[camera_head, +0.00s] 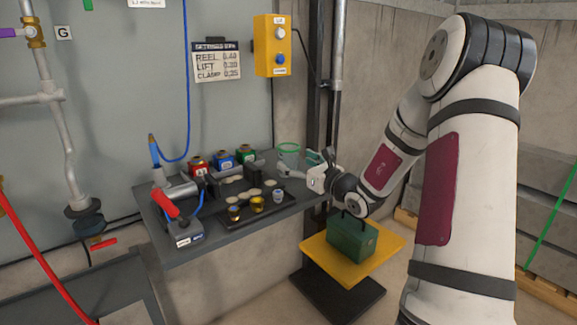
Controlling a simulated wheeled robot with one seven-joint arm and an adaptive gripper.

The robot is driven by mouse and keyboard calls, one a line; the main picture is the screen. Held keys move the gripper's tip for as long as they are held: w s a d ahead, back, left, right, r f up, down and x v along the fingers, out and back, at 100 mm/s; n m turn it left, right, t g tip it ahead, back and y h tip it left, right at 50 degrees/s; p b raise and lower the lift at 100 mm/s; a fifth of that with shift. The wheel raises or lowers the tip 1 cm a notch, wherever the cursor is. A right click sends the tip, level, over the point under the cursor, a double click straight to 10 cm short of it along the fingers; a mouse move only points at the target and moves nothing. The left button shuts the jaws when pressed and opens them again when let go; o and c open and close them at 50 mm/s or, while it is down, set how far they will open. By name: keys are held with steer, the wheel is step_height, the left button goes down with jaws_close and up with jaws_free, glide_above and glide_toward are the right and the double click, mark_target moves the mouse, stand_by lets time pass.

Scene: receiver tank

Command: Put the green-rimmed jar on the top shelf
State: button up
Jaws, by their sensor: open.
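The green-rimmed jar (289,151) is clear, with a green ring at its mouth. It stands upright at the back right of the dark grey bench top (220,231). My gripper (301,166) is open at the bench's right end, reaching in from the right, close to the jar. One finger crosses in front of the jar's lower part. I cannot tell whether it touches the jar. The jar's base is hidden behind the finger. No surface clearly stands out as the top shelf.
A black tray (228,222) with small cups lies in front of the jar. Red, blue and green canisters (221,161) stand to its left. A dark post (317,80) rises behind my gripper. A green box (352,240) sits on a yellow platform (381,256) below.

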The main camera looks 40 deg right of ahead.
mark_target(296, 150)
steer(key=w, duration=0.1)
steer(key=w+b, duration=0.1)
steer(key=w, duration=0.2)
steer(key=shift+w+f, duration=0.3)
steer(key=c, duration=1.4)
steer(key=shift+o, duration=0.2)
steer(key=shift+r, duration=0.1)
steer(key=shift+r, duration=0.5)
steer(key=r+p, duration=0.1)
steer(key=r, duration=0.1)
steer(key=shift+s+d+r+p, duration=0.1)
steer(key=shift+s+r+p, duration=0.25)
steer(key=shift+s, duration=0.05)
steer(key=s+r+p, duration=0.1)
steer(key=s+p, duration=0.2)
steer(key=s, duration=1.2)
steer(key=shift+d, duration=0.4)
